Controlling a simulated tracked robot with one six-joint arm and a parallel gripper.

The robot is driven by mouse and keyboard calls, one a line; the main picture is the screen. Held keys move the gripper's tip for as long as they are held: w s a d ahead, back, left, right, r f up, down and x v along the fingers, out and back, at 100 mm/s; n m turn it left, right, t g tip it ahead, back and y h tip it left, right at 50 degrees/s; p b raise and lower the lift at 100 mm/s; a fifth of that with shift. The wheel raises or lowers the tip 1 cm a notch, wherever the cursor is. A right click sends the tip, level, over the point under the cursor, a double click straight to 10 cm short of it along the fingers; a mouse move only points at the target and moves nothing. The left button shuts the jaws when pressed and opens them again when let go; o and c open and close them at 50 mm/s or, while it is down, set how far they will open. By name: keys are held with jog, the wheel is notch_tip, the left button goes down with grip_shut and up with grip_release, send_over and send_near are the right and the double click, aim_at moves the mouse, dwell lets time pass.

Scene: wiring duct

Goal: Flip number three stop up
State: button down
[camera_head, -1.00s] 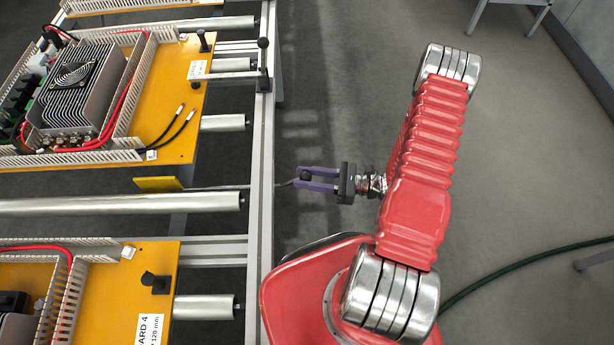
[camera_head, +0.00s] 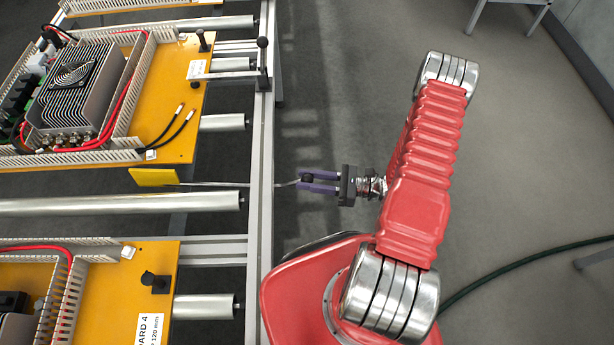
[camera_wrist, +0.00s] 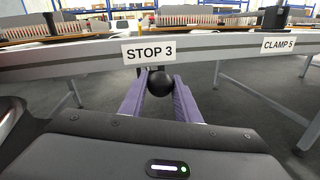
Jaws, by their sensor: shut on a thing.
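Stop 3 has a yellow plate (camera_head: 154,177) on a thin metal rod (camera_head: 215,184) that runs across the rail to a black ball knob. The plate stands between the two boards, its broad face showing in the head view. My gripper (camera_head: 306,179) has purple fingers shut on the black ball knob (camera_wrist: 160,83), just outside the rail. In the wrist view the knob sits between the fingertips, right below the "STOP 3" label (camera_wrist: 149,50) on the rail. The knob's lever is largely hidden there.
The grey rail (camera_head: 260,190) runs along the conveyor between my arm and the boards. A yellow board with a fan unit (camera_head: 75,85) lies behind, another (camera_head: 150,258) in front. Floor beside is clear.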

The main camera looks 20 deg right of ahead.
jog(key=shift+d+f, duration=0.15)
jog(key=shift+f, duration=0.95)
jog(key=c, duration=1.4)
grip_release()
jog(key=shift+o, duration=0.2)
jog(key=v, duration=1.3)
jog(key=shift+s+d, duration=0.3)
